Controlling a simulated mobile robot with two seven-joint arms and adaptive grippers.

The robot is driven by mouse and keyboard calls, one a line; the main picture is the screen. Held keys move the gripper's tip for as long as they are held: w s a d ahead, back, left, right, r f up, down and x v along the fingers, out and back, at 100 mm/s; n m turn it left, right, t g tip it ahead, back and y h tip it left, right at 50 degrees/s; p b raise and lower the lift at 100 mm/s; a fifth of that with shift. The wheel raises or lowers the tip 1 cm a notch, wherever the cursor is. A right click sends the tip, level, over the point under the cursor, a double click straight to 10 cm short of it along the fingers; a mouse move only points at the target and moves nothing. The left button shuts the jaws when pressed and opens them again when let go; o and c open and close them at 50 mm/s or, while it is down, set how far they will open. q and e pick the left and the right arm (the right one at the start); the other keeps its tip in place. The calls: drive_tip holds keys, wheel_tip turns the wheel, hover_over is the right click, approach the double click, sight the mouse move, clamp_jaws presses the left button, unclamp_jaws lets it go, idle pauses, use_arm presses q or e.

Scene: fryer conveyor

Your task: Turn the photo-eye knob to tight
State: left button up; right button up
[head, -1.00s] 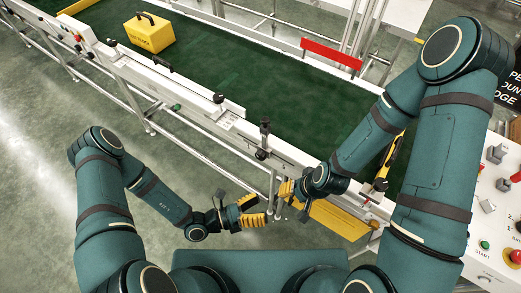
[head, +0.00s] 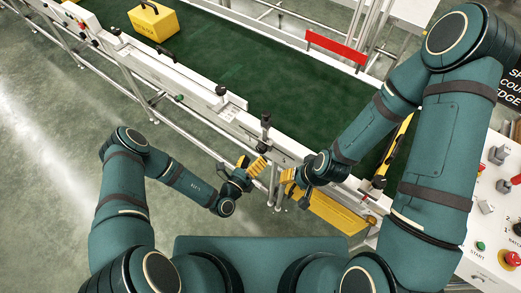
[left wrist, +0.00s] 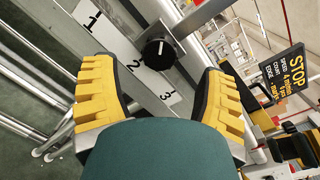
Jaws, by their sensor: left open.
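The black round knob (left wrist: 157,50) sits on a pale plate (left wrist: 128,55) marked 1, 2 and 3 on the conveyor's side rail. A short white mark shows on its face. No word "tight" can be read on the plate. In the left wrist view my left gripper (left wrist: 160,100) is open, its yellow fingers apart, with the knob ahead between them and not touched. In the head view my left gripper (head: 252,166) is just in front of the rail. My right gripper (head: 288,181) is close to its right; its finger gap cannot be made out.
The green conveyor belt (head: 235,55) runs behind the rail, with a yellow case (head: 153,22) on it. A yellow tray (head: 335,212) lies below my right gripper. A control panel (head: 485,225) with buttons stands at the right. A stop sign (left wrist: 285,75) shows in the left wrist view.

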sight(260, 151)
use_arm(q)
drive_tip(key=shift+x, duration=2.3)
drive_tip(key=c, duration=1.3)
